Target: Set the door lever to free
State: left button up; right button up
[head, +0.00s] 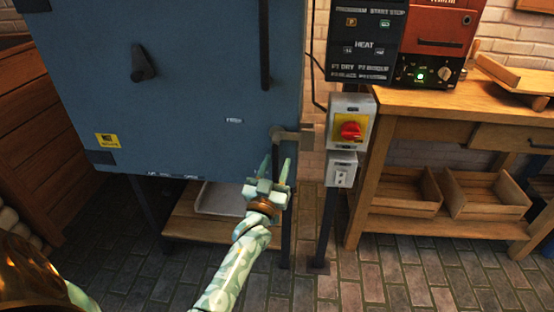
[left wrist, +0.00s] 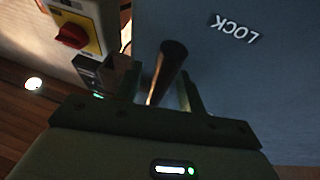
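The door lever (head: 276,152) hangs down from its pivot at the lower right of the blue cabinet door (head: 190,80). In the left wrist view it is a dark round rod (left wrist: 168,68). My left gripper (head: 274,172) is just below and around the lever's lower end. Its two fingers (left wrist: 161,92) stand apart on either side of the rod, with some gap visible; contact is unclear. A LOCK label (left wrist: 235,28) shows upside down on the door in the left wrist view. A small pale label (head: 233,120) left of the lever is too small to read surely. My right gripper is out of view.
A grey switch box with a red knob (head: 351,131) stands close right of the lever on a post. A metal bracket (head: 306,137) sits beside the pivot. A wooden bench (head: 430,100) with trays is at right. The brick floor in front is clear.

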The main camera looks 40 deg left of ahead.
pick_arm(q)
jog(key=shift+c, duration=0.3)
grip_shut()
